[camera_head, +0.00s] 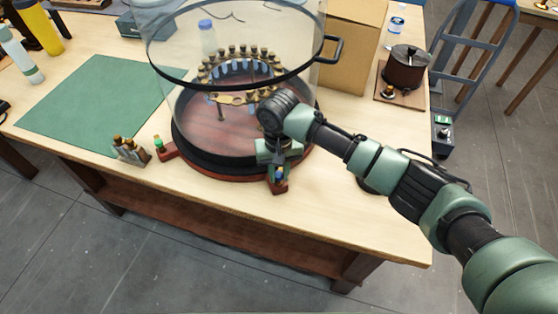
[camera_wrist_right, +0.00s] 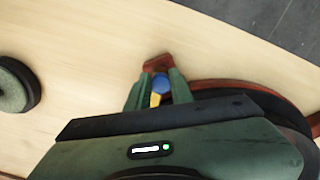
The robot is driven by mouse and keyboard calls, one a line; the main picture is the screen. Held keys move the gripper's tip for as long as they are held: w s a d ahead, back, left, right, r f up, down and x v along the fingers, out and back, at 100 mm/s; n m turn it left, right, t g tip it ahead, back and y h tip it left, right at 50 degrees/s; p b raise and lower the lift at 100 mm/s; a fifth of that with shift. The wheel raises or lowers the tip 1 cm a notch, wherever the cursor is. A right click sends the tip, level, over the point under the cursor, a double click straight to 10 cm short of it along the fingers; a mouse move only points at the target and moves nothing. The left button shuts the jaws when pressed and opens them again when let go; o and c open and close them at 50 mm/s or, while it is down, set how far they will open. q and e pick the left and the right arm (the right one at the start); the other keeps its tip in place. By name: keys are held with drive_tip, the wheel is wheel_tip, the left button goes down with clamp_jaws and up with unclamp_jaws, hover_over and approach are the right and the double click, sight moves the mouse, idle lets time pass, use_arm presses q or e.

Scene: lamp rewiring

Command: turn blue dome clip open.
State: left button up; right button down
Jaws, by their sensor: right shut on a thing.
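The blue dome clip (camera_head: 279,175) sits on a reddish-brown block at the front right of the round base (camera_head: 206,172). My right gripper (camera_head: 279,168) points down over it and is shut on it. In the right wrist view the clip's blue top (camera_wrist_right: 160,84) shows between the two green fingers (camera_wrist_right: 157,92), with a yellow part below it. A second clip with a green top (camera_head: 159,143) sits at the base's front left. The clear dome (camera_head: 235,40) with a black rim is tilted up above the base. My left gripper is not in view.
A ring of brass bulb holders (camera_head: 238,72) stands inside the base. A small block with brass fittings (camera_head: 130,150) stands at the front left. A green mat (camera_head: 90,105) lies left. A cardboard box (camera_head: 350,45) and a brown pot (camera_head: 405,70) stand at the back right.

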drive_tip(key=m+p, duration=0.6)
drive_tip(key=p, duration=0.1)
drive_tip(key=shift+a+r+m, duration=0.15)
drive_tip(key=shift+r+m, duration=0.1)
drive_tip(key=shift+m, duration=0.05)
drive_tip(key=shift+f+m+p, duration=0.15)
drive_tip(key=shift+m+p, duration=0.45)
drive_tip(key=shift+m, duration=0.5)
drive_tip(key=shift+w+m, duration=0.1)
drive_tip(key=shift+m, duration=1)
drive_tip(key=c, duration=1.2)
unclamp_jaws()
drive_tip(key=shift+c, duration=0.2)
